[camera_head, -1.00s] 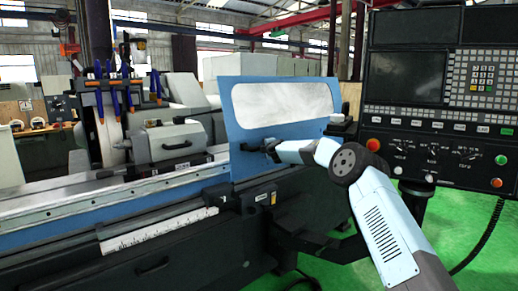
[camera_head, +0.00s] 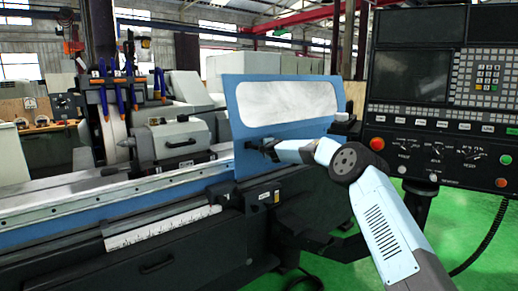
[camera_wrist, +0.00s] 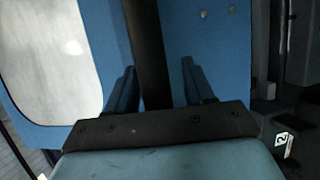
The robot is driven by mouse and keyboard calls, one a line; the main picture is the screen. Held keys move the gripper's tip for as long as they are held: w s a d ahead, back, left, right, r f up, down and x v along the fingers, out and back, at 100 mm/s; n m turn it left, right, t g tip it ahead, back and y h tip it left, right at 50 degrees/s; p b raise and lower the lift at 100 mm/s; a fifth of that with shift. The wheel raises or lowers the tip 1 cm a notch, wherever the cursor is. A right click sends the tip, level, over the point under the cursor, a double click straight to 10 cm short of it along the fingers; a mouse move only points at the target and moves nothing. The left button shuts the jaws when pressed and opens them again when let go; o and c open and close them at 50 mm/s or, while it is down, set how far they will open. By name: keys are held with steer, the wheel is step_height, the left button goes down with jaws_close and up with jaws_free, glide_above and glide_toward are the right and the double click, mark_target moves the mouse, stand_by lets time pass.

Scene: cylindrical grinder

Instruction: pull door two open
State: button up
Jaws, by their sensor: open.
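Door two is a blue panel (camera_head: 243,122) with a pale window, standing upright on the front rail of the grinder in the head view. My gripper (camera_head: 268,148) is at the lower part of the door's face, partly hidden by its own wrist. In the wrist view, the blue door (camera_wrist: 215,45) fills most of the picture. A dark bar-shaped handle (camera_wrist: 147,45) runs between the two fingers of my gripper (camera_wrist: 160,88). The fingers are apart, one on each side of the bar, with visible gaps.
The control console (camera_head: 440,110) stands to the right of my arm. The grinder's workhead (camera_head: 172,142) and long blue-edged rail (camera_head: 110,215) lie to the door's left. Green floor (camera_head: 470,220) is open at lower right.

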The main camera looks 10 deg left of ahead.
steer(key=shift+s+d, duration=0.3)
steer(key=shift+d, duration=0.1)
steer(key=v, duration=1.2)
steer(key=shift+s, duration=0.35)
steer(key=shift+r, duration=0.1)
